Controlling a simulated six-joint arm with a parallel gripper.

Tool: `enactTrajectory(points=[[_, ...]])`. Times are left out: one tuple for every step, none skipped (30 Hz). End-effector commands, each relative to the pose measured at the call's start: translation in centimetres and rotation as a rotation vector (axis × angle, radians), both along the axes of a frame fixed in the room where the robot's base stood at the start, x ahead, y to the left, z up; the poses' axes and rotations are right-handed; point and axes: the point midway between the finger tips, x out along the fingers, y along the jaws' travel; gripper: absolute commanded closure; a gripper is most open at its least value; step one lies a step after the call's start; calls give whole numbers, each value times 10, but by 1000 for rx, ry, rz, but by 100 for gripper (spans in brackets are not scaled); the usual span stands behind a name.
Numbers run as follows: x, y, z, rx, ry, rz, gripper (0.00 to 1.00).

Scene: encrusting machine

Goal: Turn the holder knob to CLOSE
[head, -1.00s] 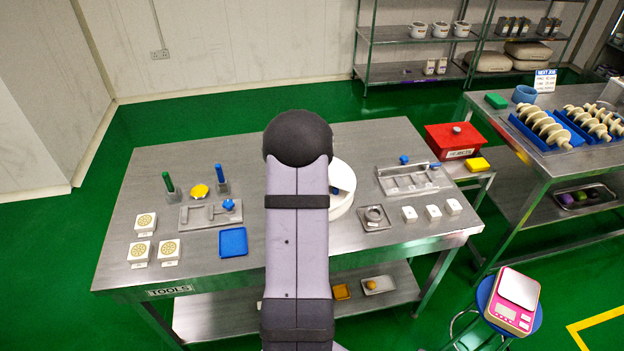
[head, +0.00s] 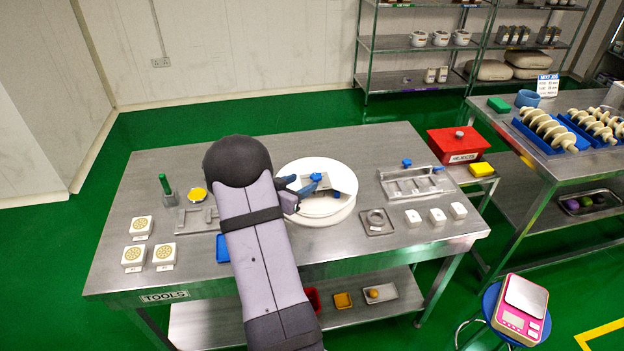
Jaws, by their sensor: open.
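My gripper (head: 308,186) is over the white round turntable (head: 316,213) at the middle of the table. It is open, but its fingers are small and dark blue here. A grey plate with a blue part (head: 317,177) shows on the turntable beside the fingers; I cannot tell whether they touch it. No OPEN or CLOSE marking is readable, so I cannot tell which blue part is the holder knob. Another blue knob (head: 407,163) is on the slotted metal rack (head: 385,183) at the right. My arm hides part of the left metal fixture (head: 190,219).
A green-handled tool (head: 164,184), a yellow round piece (head: 197,194) and white blocks (head: 135,257) are on the left of the table. A grey square plate with a ring (head: 376,221) and white blocks (head: 437,215) stand right of the turntable. A red rejects box (head: 458,143) is beyond.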

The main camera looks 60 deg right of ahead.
Motion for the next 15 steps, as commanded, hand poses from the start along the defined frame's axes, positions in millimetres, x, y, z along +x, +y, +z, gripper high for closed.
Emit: enactTrajectory(points=[[0, -1, 0, 0, 0, -1, 53], [0, -2, 0, 0, 0, -1, 53], [0, -3, -1, 0, -1, -1, 53], [0, -5, -1, 0, -1, -1, 53], [0, -7, -2, 0, -1, -3, 53], [0, -10, -3, 0, -1, -3, 53], [0, -13, -4, 0, 0, -2, 53], [0, -16, -5, 0, 0, -2, 53], [0, -21, -7, 0, 0, -2, 53], [0, -24, -9, 0, -1, -4, 53], [0, -28, -10, 1, -1, -4, 53], [1, -33, -12, 1, -1, -2, 53], [1, -37, -14, 1, 0, -1, 53], [1, -41, -15, 1, 0, -2, 53], [1, -46, -18, 1, -1, -3, 53]])
